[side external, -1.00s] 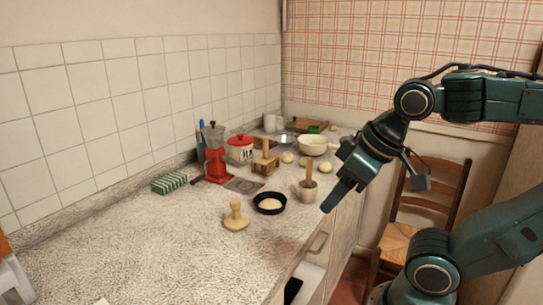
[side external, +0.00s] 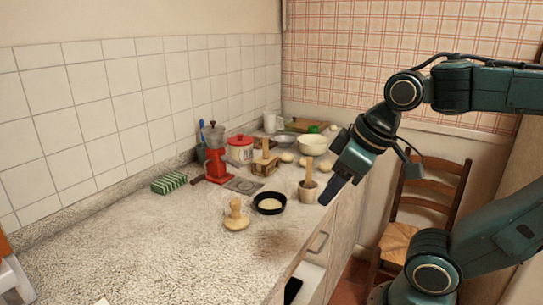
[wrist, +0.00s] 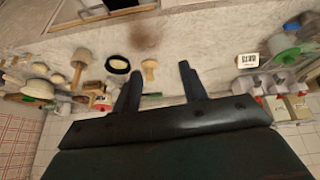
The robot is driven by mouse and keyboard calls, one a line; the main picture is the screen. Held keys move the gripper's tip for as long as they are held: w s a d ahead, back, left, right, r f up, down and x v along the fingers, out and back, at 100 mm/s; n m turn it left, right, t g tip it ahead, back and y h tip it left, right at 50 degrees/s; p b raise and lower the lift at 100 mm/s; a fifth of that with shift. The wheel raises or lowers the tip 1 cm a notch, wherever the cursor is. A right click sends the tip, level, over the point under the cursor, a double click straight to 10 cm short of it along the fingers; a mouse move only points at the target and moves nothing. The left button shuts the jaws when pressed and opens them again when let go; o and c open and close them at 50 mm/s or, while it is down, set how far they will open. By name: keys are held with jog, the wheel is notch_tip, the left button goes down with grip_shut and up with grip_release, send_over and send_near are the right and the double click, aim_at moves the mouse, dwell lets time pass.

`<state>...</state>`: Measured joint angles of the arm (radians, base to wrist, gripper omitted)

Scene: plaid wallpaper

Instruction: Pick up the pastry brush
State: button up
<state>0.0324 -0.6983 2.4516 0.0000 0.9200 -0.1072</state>
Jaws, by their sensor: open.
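I cannot make out a pastry brush for certain in either view. A blue upright thing (side external: 201,125) stands behind the red grinder at the wall, too small to name. A pale wooden knobbed tool (side external: 235,212) stands on the counter; it also shows in the wrist view (wrist: 149,70). My gripper (side external: 324,200) is above the counter's front edge, right of a cup with a wooden handle (side external: 307,187). In the wrist view, my gripper (wrist: 160,68) has its two fingers apart, with nothing held between them.
A black pan (side external: 270,203) sits beside the knobbed tool. A red grinder (side external: 216,160), a lidded pot (side external: 240,149), a green striped block (side external: 169,183) and a cream bowl (side external: 313,144) stand farther back. The counter's near left (side external: 130,250) is mostly clear.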

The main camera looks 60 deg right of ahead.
jog(key=w+d+r+n+g, duration=0.1)
jog(key=w+d+r+n, duration=0.25)
jog(key=w+d, duration=0.2)
jog(key=n+g, duration=0.4)
jog(key=n, duration=1)
send_over(310, 157)
notch_tip(310, 157, down, 4)
jog(key=shift+d+f, duration=0.1)
jog(key=shift+f, duration=0.15)
jog(key=shift+f, duration=0.1)
jog(key=shift+f, duration=4.2)
jog(key=shift+f, duration=2.6)
